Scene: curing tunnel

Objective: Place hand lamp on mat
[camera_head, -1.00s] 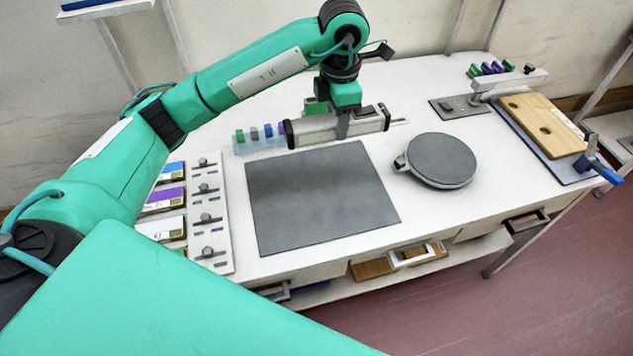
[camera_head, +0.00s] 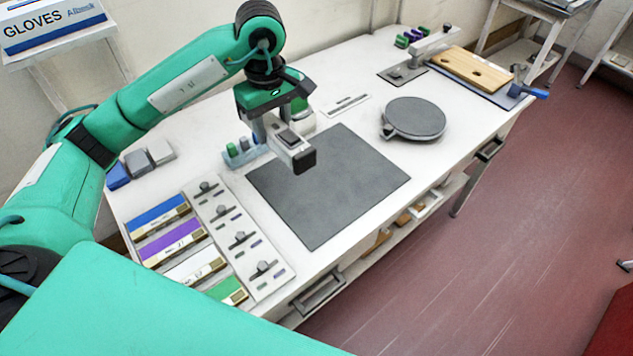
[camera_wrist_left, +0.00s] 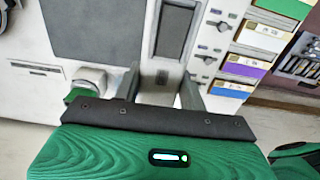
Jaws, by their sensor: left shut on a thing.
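My left gripper (camera_head: 272,132) is shut on the hand lamp (camera_head: 292,150), a light grey box-shaped body with a dark end. The lamp hangs in the air, its dark end over the back left part of the dark grey square mat (camera_head: 345,200). In the left wrist view, the lamp (camera_wrist_left: 173,30) shows its long dark face between the fingers (camera_wrist_left: 161,85). The mat (camera_wrist_left: 95,28) is beside it on the left there, with bare surface. Part of the lamp is hidden by the fingers in the head view. My right gripper is not in view.
A round grey plate (camera_head: 414,117) stands right of the mat. A clear rack with coloured pieces (camera_head: 240,150) is behind the mat's left corner. A white panel with knobs (camera_head: 240,240) and coloured boxes (camera_head: 170,240) lie left. A wooden board (camera_head: 470,68) is at the far right.

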